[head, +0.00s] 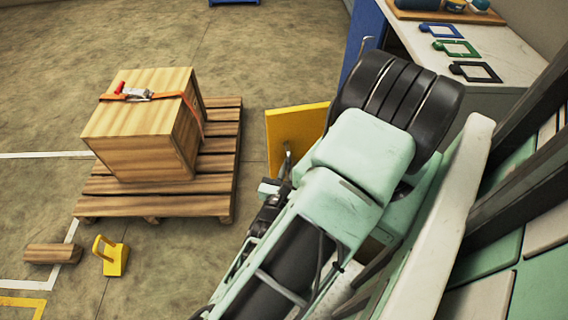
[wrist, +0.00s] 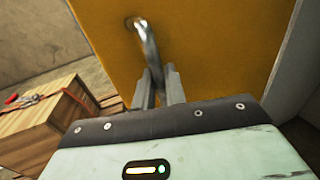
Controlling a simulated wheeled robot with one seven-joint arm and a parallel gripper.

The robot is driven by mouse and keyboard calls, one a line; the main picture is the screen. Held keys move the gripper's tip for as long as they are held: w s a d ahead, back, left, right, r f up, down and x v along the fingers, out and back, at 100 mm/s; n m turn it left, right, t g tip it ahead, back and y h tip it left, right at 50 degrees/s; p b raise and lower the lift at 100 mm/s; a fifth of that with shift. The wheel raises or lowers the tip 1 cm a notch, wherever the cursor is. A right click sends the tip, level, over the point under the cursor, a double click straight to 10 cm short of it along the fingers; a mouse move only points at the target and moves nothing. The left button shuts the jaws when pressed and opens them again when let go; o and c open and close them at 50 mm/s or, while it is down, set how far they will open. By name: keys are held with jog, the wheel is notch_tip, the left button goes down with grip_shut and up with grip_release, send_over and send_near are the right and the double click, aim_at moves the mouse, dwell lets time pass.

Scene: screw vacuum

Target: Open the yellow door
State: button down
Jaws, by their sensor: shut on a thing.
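The yellow door (head: 295,135) stands at the middle of the head view, partly behind my arm. It fills much of the wrist view (wrist: 210,55), where its right edge shows beside a grey surface. A curved metal handle (wrist: 147,45) is fixed on its face; the handle also shows in the head view (head: 288,158). My gripper (wrist: 159,85) is shut on the lower part of the handle, one finger on each side. In the head view my gripper (head: 276,185) is beside the door, partly hidden by my arm.
A wooden crate (head: 140,140) with an orange strap sits on a pallet (head: 215,165) to the left. A wood block (head: 53,253) and a yellow handled object (head: 112,258) lie on the floor. A counter (head: 500,55) with coloured frames stands at upper right. Floor between pallet and door is clear.

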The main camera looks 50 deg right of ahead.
jog(key=shift+s, duration=0.15)
jog(key=c, duration=1.6)
grip_release()
jog(key=shift+d, duration=0.1)
jog(key=shift+o, duration=0.2)
jog(key=b+v, duration=0.3)
jog(key=v, duration=1.4)
jog(key=shift+a, duration=0.25)
